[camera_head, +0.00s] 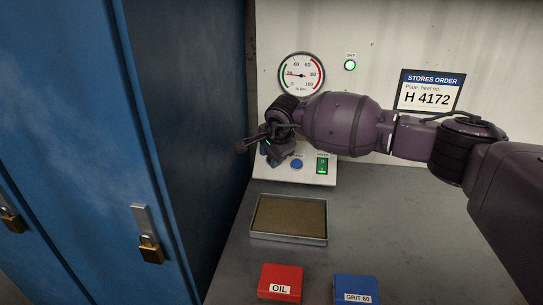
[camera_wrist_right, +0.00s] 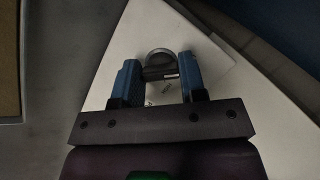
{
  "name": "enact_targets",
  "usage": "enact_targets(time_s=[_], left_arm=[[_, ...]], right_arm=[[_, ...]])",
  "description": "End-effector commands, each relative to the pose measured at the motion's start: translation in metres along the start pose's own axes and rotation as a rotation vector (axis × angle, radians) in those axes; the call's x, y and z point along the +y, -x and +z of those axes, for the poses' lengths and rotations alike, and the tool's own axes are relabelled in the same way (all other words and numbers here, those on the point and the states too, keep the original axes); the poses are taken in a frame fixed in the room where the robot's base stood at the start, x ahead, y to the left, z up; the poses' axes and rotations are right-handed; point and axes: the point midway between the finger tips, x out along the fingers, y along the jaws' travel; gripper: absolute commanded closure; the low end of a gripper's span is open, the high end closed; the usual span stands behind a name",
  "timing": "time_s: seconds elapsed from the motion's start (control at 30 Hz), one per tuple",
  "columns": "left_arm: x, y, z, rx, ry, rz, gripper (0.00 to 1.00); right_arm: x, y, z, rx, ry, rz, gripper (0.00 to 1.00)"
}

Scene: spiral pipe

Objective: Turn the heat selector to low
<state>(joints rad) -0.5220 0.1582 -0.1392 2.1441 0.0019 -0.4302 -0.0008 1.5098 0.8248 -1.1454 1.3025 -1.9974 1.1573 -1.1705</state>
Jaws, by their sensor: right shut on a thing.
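A white control panel (camera_head: 308,180) stands against the wall at the back of the bench; the same pale panel fills the middle of the right wrist view (camera_wrist_right: 118,62). A dark round knob (camera_wrist_right: 158,72), apparently the heat selector, sits on it between the blue fingers of my right gripper (camera_wrist_right: 159,80). The fingers are shut on the knob from both sides. In the head view my right gripper (camera_head: 268,150) is at the panel's left part, and my wrist hides the knob and its markings. The setting cannot be read. My left gripper is not in view.
The panel also has a blue button (camera_head: 297,164) and a green-lit switch (camera_head: 322,164). A dial gauge (camera_head: 301,74) and green lamp (camera_head: 350,65) are above. A tray (camera_head: 288,239), red OIL box (camera_head: 281,278) and blue GRIT box (camera_head: 356,287) lie in front. Blue lockers (camera_head: 60,110) stand close at left.

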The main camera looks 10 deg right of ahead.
Motion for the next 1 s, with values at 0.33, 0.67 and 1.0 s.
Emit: enact_targets(time_s=[0.33,0.67,1.0], left_arm=[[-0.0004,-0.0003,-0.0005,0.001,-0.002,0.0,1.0],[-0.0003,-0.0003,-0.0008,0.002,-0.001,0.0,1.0],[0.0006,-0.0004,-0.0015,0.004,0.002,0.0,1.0]], right_arm=[[0.0003,-0.0005,-0.0005,0.002,0.029,0.01,0.85],[0.0003,-0.0004,-0.0004,0.002,0.028,0.01,0.46],[0.0,0.0007,-0.0002,0.001,0.027,0.009,0.36]])
